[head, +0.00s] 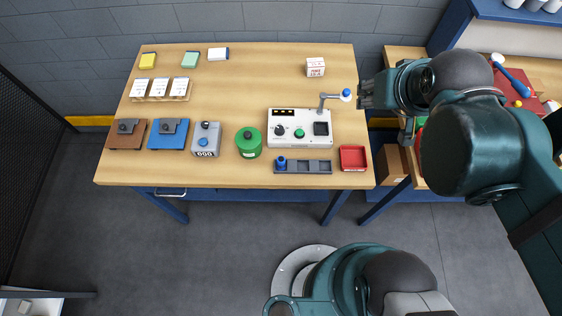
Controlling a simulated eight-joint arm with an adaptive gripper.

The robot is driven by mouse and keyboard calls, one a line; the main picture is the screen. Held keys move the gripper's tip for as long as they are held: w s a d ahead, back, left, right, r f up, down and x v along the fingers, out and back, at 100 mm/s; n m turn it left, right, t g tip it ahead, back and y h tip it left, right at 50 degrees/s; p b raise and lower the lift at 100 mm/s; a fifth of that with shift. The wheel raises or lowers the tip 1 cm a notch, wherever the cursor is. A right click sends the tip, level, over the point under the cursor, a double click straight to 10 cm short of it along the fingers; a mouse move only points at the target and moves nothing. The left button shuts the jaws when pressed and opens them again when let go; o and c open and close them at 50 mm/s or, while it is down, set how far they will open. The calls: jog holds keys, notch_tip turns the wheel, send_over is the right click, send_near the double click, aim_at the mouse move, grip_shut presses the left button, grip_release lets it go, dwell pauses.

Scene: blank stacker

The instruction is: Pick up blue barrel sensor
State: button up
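A small upright blue barrel-shaped piece (281,162) stands at the left end of a dark grey slotted tray (318,166) near the table's front edge. Another small blue-and-white piece (346,93) sits at the end of a bent metal arm on the white control box (290,140). I cannot tell for sure which one is the barrel sensor. My gripper (366,93) is at the table's right edge, just right of the blue-and-white piece and well above and right of the tray. Its fingers are too small and dark to show whether they are open.
A red tray (353,158) lies right of the slotted tray. A green canister (249,142), a grey counter box (206,139) and two clipboard-like blocks stand left. A white-and-red box (315,67) is behind. The table's middle back is clear.

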jog(key=shift+a+f, duration=0.1)
jog(key=n+g+b, duration=0.3)
jog(key=n+g, duration=0.4)
jog(key=n, duration=0.9)
send_over(281, 159)
jog(key=f, duration=2)
jog(key=shift+w+d+f, duration=0.1)
jog(key=shift+w+d, duration=0.1)
jog(key=shift+d, duration=0.05)
jog(key=shift+s+a+f+n, duration=0.35)
jog(key=shift+a+f, duration=0.1)
jog(key=shift+f, duration=0.1)
jog(key=shift+f, duration=1.3)
jog(key=shift+f, duration=0.15)
jog(key=shift+w+d+f+b, duration=0.15)
jog(key=shift+f+b, duration=0.4)
jog(key=shift+f, duration=1.9)
